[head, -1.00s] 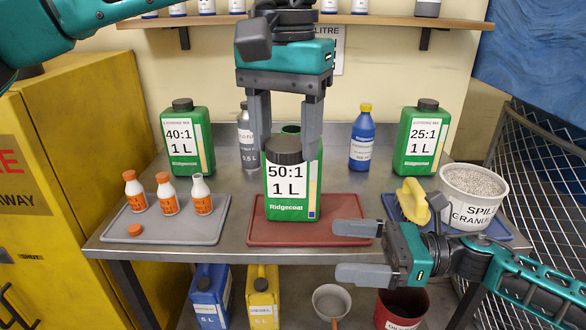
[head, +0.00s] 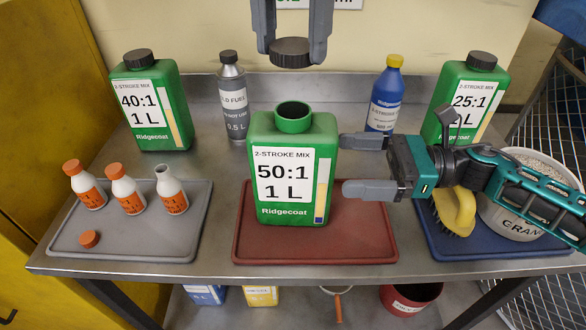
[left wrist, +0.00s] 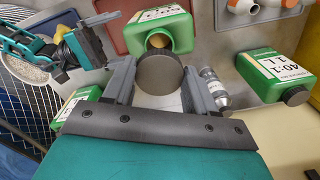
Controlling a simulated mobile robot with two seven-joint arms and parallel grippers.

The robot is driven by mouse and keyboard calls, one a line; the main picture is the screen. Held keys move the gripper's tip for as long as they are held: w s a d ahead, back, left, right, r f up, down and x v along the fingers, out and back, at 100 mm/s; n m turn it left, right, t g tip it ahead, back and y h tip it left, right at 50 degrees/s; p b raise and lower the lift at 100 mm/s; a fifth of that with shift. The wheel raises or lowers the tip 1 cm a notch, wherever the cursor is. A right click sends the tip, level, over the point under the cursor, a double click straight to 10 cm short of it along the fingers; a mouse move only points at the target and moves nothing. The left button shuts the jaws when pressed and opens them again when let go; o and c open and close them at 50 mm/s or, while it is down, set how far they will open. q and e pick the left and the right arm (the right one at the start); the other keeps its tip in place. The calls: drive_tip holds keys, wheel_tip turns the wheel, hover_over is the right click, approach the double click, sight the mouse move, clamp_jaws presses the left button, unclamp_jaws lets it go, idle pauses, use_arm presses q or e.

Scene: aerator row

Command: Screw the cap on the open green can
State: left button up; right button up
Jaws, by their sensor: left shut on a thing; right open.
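The open green can (head: 291,175), labelled 50:1, stands upright on the red tray (head: 365,235) with its round mouth (head: 293,112) uncovered. My left gripper (head: 290,48) is shut on the dark cap (head: 291,54) and holds it in the air above and behind the mouth in the head view. The left wrist view also shows the cap (left wrist: 159,73) between the fingers, with the can (left wrist: 160,32) beyond it.
Capped green cans stand at back left (head: 150,105) and back right (head: 462,105). A grey bottle (head: 233,98) and a blue bottle (head: 384,98) stand behind. A grey tray (head: 130,240) holds small orange-and-white bottles; one is uncapped, with a loose orange cap (head: 89,239). A yellow brush (head: 456,212) lies at right.

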sight(310, 163)
use_arm(q)
drive_tip(key=shift+s, duration=0.1)
use_arm(e)
drive_tip(key=shift+s, duration=0.1)
drive_tip(key=a, duration=0.7)
drive_tip(key=shift+w+a, duration=0.2)
drive_tip(key=shift+a, duration=0.05)
drive_tip(key=shift+c, duration=0.4)
drive_tip(key=c, duration=1.3)
use_arm(q)
drive_tip(key=shift+f, duration=2.5)
use_arm(e)
drive_tip(key=shift+o, duration=0.2)
use_arm(q)
drive_tip(key=shift+f, duration=0.85)
